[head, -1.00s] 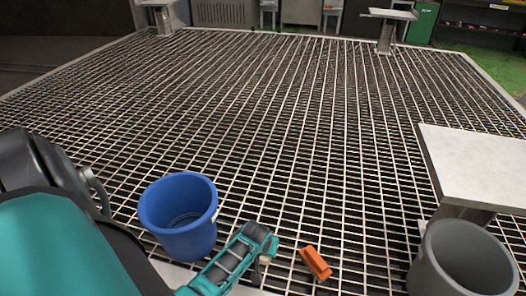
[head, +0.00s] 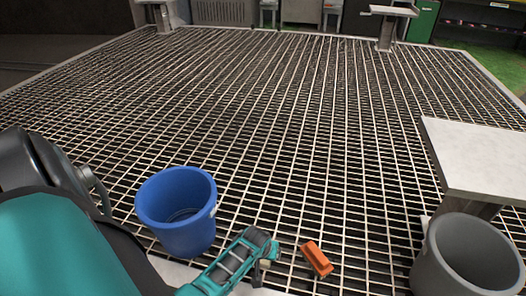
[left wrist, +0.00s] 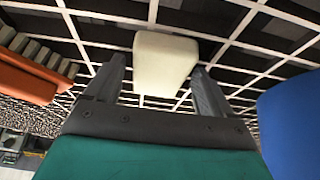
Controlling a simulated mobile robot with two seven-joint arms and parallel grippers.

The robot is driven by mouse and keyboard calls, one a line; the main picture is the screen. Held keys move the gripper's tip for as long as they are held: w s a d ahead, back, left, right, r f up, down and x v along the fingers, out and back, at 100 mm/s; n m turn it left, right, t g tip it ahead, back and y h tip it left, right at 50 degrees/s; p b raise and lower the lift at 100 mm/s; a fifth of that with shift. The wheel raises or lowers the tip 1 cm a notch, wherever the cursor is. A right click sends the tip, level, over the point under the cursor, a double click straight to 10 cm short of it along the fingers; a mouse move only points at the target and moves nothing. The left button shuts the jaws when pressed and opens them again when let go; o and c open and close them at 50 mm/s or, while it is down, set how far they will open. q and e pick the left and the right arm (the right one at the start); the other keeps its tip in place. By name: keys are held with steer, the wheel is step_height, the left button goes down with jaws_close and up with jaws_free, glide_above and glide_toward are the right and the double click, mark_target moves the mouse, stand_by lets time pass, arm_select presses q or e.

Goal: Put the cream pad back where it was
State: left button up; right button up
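The cream pad (left wrist: 166,58) sits between the two fingers of my left gripper in the left wrist view, with one finger at each side of it. A slim gap seems to show at one fingertip, but the pad appears held. In the head view my left gripper (head: 264,258) is low in the middle, between the blue bucket and the orange block. Only a small pale bit of the pad (head: 264,265) shows there, the rest hidden by the gripper. My right gripper is in neither view.
A blue bucket (head: 176,212) stands left of my gripper and an orange block (head: 316,259) lies right of it. A grey bucket (head: 468,255) stands at the right, by a pale flat-topped stand (head: 478,158). The grating (head: 270,120) beyond is clear.

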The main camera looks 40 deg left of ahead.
arm_select(q)
steer(key=shift+r, duration=0.1)
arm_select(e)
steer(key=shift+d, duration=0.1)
arm_select(q)
steer(key=shift+r, duration=0.25)
steer(key=p+v, duration=0.6)
steer(key=v, duration=0.5)
steer(key=s+d+r+m+t+h, duration=0.2)
steer(key=d+r+m+t+h, duration=0.45)
steer(key=d+r, duration=0.85)
step_height(320, 180, up, 8)
steer(key=s+a+m+y+p, duration=0.1)
steer(key=m+y+p, duration=0.1)
steer(key=p, duration=1.2)
steer(key=shift+s+a+r, duration=0.25)
steer(key=shift+s+a, duration=0.05)
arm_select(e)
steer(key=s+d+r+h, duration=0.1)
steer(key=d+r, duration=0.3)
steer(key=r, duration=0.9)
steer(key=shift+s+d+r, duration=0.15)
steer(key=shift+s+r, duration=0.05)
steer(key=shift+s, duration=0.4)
arm_select(q)
steer(key=shift+t, duration=0.25)
